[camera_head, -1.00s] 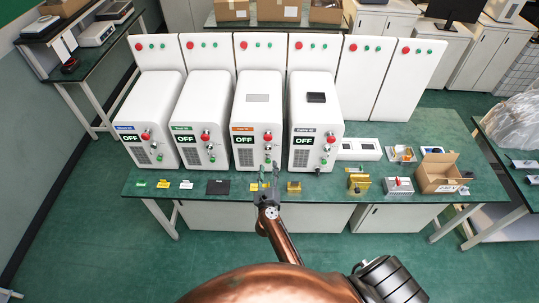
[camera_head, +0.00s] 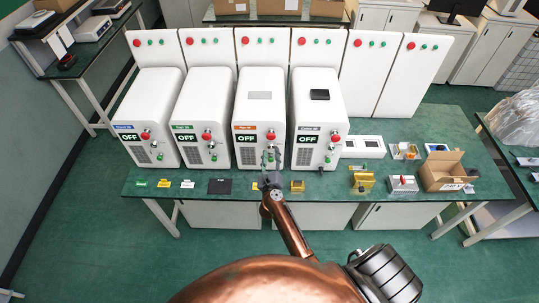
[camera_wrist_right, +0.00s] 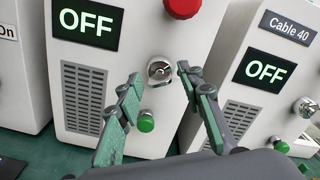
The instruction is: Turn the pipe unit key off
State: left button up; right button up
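The unit with the orange label (camera_head: 245,127) is a white cabinet, third from left in the head view. Its label is too small to read surely; the cabinet stands just left of the Cable 40 unit (camera_wrist_right: 277,70). Its display (camera_wrist_right: 86,22) reads OFF. A round silver key switch (camera_wrist_right: 159,69) sits below a red knob (camera_wrist_right: 182,6) and above a green button (camera_wrist_right: 146,122). My right gripper (camera_wrist_right: 158,74) is open, its fingers on either side of the key switch in the wrist view; contact is not clear. In the head view the right gripper (camera_head: 271,158) partly hides this panel. My left gripper is out of view.
Two more white units, blue-labelled (camera_head: 125,126) and green-labelled (camera_head: 182,126), stand left, both reading OFF. Small tags, a black plate (camera_head: 219,186) and a brass block (camera_head: 297,186) lie along the front table edge. A cardboard box (camera_head: 444,172) stands right.

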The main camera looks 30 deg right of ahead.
grip_shut()
dwell(0.3)
jog(key=shift+w+r+n+p, duration=0.1)
jog(key=shift+r+n+p, duration=0.05)
jog(key=shift+n+p, duration=1)
jog(key=n+p, duration=0.3)
jog(key=shift+a+n, duration=0.1)
jog(key=shift+n, duration=0.15)
jog(key=n+p, duration=0.2)
jog(key=n, duration=0.1)
jog(key=shift+f+n+p, duration=0.2)
jog(key=shift+n+p, duration=0.3)
jog(key=shift+n, duration=1)
